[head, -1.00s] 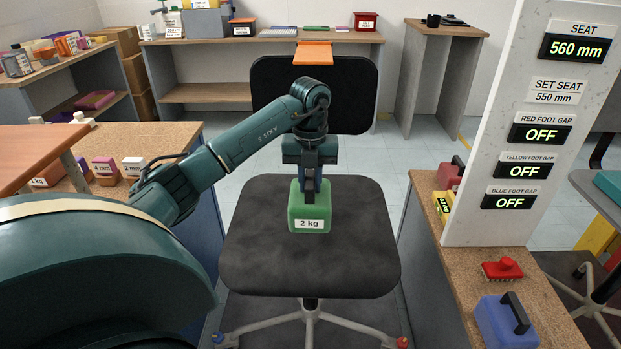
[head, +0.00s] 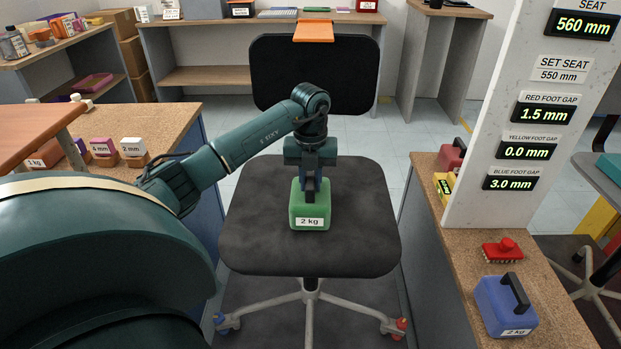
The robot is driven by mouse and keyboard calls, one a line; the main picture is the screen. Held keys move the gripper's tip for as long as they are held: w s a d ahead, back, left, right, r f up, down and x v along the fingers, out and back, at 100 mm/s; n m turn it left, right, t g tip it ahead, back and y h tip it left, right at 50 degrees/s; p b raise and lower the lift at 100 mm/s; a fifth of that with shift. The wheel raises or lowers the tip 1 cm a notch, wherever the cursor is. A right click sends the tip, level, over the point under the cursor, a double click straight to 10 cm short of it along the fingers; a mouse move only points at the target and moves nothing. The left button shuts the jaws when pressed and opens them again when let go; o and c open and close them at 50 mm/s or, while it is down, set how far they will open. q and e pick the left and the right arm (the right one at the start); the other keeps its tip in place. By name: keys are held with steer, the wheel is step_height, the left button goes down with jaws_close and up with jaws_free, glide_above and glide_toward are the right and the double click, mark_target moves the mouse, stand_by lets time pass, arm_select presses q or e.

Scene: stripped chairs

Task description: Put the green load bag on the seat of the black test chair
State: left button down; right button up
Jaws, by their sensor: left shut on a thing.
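My left gripper (head: 310,188) comes down from above and is shut on the top of the green bag. Its fingers hide part of the bag's top. The chair's black backrest (head: 315,80) stands behind, with an orange piece over its top edge. My right gripper is not in view.
A display board (head: 520,110) at right reads seat 560 mm and foot gaps 1.5, 0.0 and 3.0 mm. A blue 2 kg bag (head: 505,308) and a red brush (head: 502,250) lie on the right bench. Small labelled blocks (head: 103,149) stand on the left bench.

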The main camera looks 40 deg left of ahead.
arm_select(q)
steer(key=c, duration=1.7)
jaws_free()
steer(key=o, duration=0.4)
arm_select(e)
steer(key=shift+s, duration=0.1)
arm_select(q)
steer(key=shift+r, duration=0.1)
step_height(320, 180, up, 12)
steer(key=shift+p, duration=1.2)
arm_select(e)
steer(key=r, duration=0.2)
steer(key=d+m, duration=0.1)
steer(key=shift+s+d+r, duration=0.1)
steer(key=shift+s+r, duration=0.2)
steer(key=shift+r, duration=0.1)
